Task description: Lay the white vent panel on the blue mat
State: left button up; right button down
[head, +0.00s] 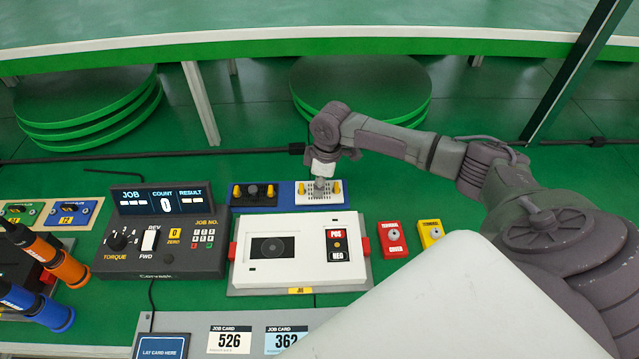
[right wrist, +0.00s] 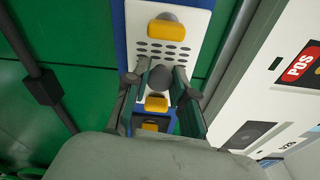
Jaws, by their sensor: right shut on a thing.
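The white vent panel (head: 313,197), with dark slots and two yellow pieces, is over the right part of a flat blue strip that looks like the blue mat (head: 290,202). In the right wrist view, the panel (right wrist: 190,50) shows close up, with blue along its left edge. My right gripper (head: 320,180) points down, shut on the dark knob (right wrist: 163,80) in the panel's middle. I cannot tell whether the panel touches the blue. My left gripper is not in view.
A black piece with yellow ends (head: 255,192) sits on the blue strip's left part. A white device (head: 298,223) stands just in front, a job counter (head: 160,235) to the left. Red (head: 392,239) and yellow (head: 430,232) boxes stand right. A blue card pad (head: 162,347) lies in front.

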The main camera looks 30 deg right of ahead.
jog(key=shift+f, duration=0.55)
jog(key=shift+c, duration=2.4)
grip_release()
jog(key=shift+r+p, duration=3.8)
jog(key=shift+p, duration=0.35)
jog(key=shift+s+f, duration=0.1)
jog(key=shift+f, duration=0.05)
